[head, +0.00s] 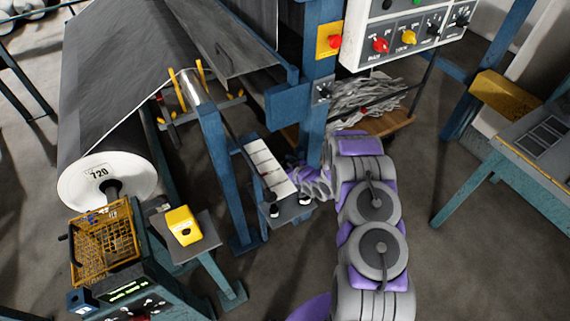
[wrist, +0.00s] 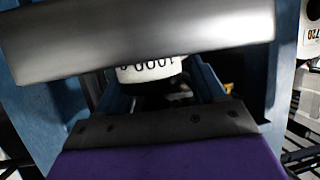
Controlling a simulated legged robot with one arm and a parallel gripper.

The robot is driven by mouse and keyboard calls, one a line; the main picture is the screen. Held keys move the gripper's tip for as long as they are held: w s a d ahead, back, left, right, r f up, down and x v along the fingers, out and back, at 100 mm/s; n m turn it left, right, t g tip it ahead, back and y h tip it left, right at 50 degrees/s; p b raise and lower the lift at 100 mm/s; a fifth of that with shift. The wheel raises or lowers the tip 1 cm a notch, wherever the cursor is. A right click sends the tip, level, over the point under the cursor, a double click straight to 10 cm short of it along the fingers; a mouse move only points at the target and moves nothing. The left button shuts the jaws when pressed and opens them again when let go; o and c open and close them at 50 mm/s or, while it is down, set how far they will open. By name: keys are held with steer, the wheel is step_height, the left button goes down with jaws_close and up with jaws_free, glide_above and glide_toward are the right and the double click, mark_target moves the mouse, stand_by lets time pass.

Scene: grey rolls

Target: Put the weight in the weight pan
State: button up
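In the wrist view a white cylinder (wrist: 150,71), marked with what looks like an upside-down "1000", shows in the gap between the jaws of my gripper (wrist: 165,88); I take it as the weight. Its upper part is hidden behind the grey jaw, and dark parts lie below it. The jaws stand apart and I see no clear grip on it. In the head view my gripper (head: 306,182) is by a blue post, beside a small grey shelf (head: 288,213). Small black-and-white pieces (head: 304,198) are on this shelf. I cannot make out the weight pan for certain.
A blue post (head: 316,85) and a white control box (head: 405,30) stand close behind my arm. A large grey roll (head: 105,110) and a small table (head: 208,240) with a yellow device (head: 183,225) are at left. A blue-framed bench (head: 540,150) is at right. Floor between is clear.

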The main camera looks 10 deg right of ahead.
steer(key=shift+o, duration=1.3)
steer(key=shift+a, duration=0.15)
steer(key=shift+d, duration=0.55)
steer(key=shift+s+d, duration=0.2)
steer(key=p+v, duration=0.3)
steer(key=v, duration=0.8)
steer(key=d+r+g+h, duration=0.3)
steer(key=d+r+h, duration=0.25)
steer(key=r, duration=0.35)
steer(key=s+d+r+m+g+h, duration=0.2)
steer(key=s+r+m+g+h, duration=0.1)
steer(key=s+r, duration=0.7)
steer(key=s+a+r+g, duration=0.2)
steer(key=s+a+r, duration=0.2)
steer(key=s, duration=0.7)
steer(key=s+a+r+m+g+y, duration=0.1)
steer(key=s+a+r+g, duration=0.2)
steer(key=s, duration=0.8)
steer(key=s+a+r+m+g+y, duration=0.1)
steer(key=s+a+r+g, duration=0.1)
steer(key=s+a+r, duration=0.4)
steer(key=s+r, duration=0.2)
steer(key=s, duration=0.3)
steer(key=shift+s+a+g, duration=0.15)
steer(key=shift+s+g, duration=0.25)
